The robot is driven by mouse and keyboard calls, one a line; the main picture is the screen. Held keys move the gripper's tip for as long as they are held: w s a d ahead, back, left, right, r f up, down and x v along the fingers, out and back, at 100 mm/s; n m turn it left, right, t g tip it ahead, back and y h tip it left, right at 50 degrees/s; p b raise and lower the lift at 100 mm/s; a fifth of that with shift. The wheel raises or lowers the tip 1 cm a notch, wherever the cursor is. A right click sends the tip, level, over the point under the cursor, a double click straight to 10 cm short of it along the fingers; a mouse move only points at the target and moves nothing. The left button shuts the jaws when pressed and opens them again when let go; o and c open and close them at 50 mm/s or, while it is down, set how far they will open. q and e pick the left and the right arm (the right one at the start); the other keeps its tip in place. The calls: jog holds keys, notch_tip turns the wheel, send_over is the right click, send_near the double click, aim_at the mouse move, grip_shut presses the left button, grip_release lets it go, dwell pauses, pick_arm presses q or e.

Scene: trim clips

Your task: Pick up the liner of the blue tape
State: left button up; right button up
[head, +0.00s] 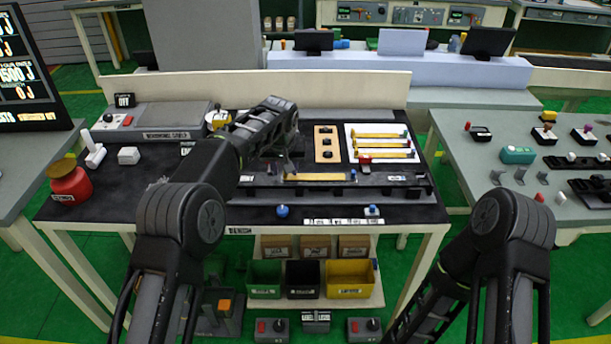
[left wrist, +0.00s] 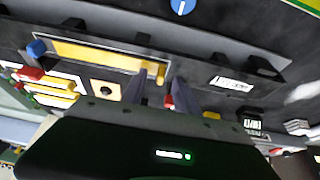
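A long yellow strip (head: 318,177) with a small blue end piece lies in the dark rail fixture near the bench front. I take it for the blue tape. In the left wrist view the strip (left wrist: 95,53) runs from its blue end (left wrist: 37,48) toward my fingers. My left gripper (left wrist: 160,90) has two dark fingers standing apart, close over the strip's other end. I see nothing clearly held between them, and contact cannot be told. In the head view the left gripper (head: 288,163) is small and partly hidden by its arm. The right gripper is out of frame.
A white board (head: 351,133) with several yellow strips with coloured ends lies behind the fixture, beside a tan block (head: 327,150). Blue knobs (head: 282,210) stand at the bench front. A red jar (head: 70,183) stands at the left. The bench's front left is clear.

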pick_arm(q)
jog(key=shift+c, duration=0.4)
grip_shut()
notch_tip(320, 180, up, 10)
dwell(0.8)
dwell(0.4)
